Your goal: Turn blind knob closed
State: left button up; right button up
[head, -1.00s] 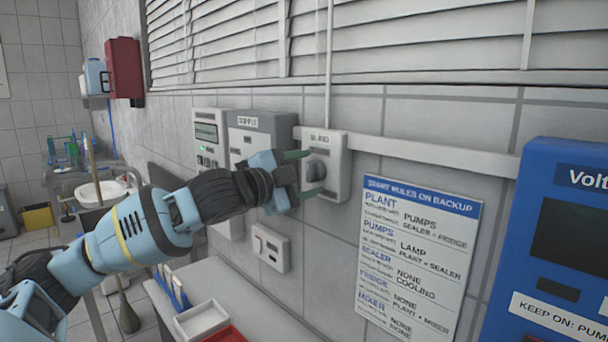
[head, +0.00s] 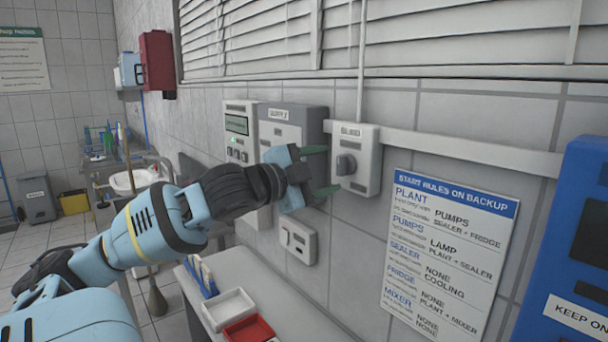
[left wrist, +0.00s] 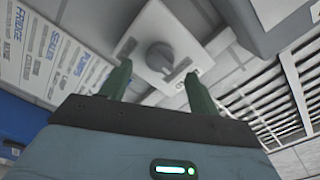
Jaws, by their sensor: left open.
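The blind knob (head: 346,164) is a dark grey round knob on a pale wall box (head: 366,147) labelled BLIND. It also shows in the left wrist view (left wrist: 160,56), ahead of the fingers. My left gripper (head: 322,171) is open and empty, just left of the knob, with one green finger higher and one lower. In the left wrist view my left gripper's fingertips (left wrist: 158,74) stand apart on either side of the knob's line, with a gap to it. The knob's exact pointing direction is too small to tell. My right gripper is not in view.
A grey supply box (head: 290,120) and a box with a green display (head: 237,124) are left of the blind box. A small switch box (head: 298,241) is below. A rules sign (head: 446,260) and blue unit (head: 580,245) stand right. Trays (head: 228,309) lie on the bench.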

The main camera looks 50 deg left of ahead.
pick_arm(q)
jog(key=s, duration=0.4)
jog(key=shift+a, duration=0.25)
jog(key=shift+f, duration=0.1)
dwell(0.5)
